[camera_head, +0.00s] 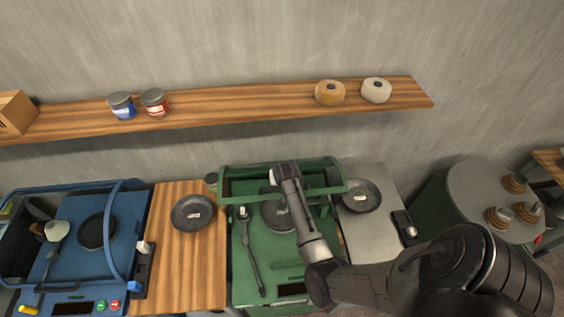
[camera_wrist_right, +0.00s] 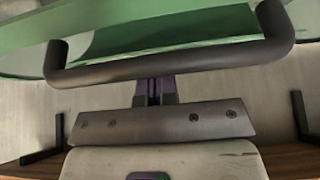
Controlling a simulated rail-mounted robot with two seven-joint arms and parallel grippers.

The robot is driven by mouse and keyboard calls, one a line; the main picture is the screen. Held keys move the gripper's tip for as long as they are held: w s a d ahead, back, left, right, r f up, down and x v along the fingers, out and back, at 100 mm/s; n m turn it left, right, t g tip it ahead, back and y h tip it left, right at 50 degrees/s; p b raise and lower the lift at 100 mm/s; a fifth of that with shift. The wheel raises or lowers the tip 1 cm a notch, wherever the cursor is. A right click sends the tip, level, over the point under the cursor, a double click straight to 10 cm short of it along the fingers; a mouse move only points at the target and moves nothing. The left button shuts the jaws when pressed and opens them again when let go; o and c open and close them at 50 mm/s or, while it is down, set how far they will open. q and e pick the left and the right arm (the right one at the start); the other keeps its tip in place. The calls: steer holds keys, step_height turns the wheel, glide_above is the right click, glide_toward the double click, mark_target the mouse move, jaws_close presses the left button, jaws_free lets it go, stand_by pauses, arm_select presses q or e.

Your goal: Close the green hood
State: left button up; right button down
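The green hood (camera_head: 235,188) is a green frame at the back of the green station (camera_head: 251,289) in the head view and stands raised. My right arm reaches over the station from the lower right. Its gripper (camera_head: 284,175) is at the top middle of the hood. In the right wrist view, a dark handle bar (camera_wrist_right: 215,60) crosses in front of the green hood surface (camera_wrist_right: 190,30). The purple-dark fingers (camera_wrist_right: 155,90) meet the bar from below, close together. Their tips are hidden by the bar, so I cannot tell whether they grip it. My left gripper is not in view.
A pan (camera_head: 278,213) and a dark utensil (camera_head: 253,262) are inside the green station. A wooden counter with a pan (camera_head: 193,213) is at left, then a blue station (camera_head: 112,215). A grey counter with a pan (camera_head: 361,196) is at right. A wooden shelf (camera_head: 230,103) runs above.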

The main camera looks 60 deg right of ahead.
steer(key=shift+s+a+f, duration=0.2)
steer(key=shift+s+a, duration=0.5)
steer(key=shift+a, duration=0.2)
steer(key=shift+s+a+f, duration=0.15)
steer(key=shift+s+a, duration=0.5)
steer(key=shift+a, duration=0.2)
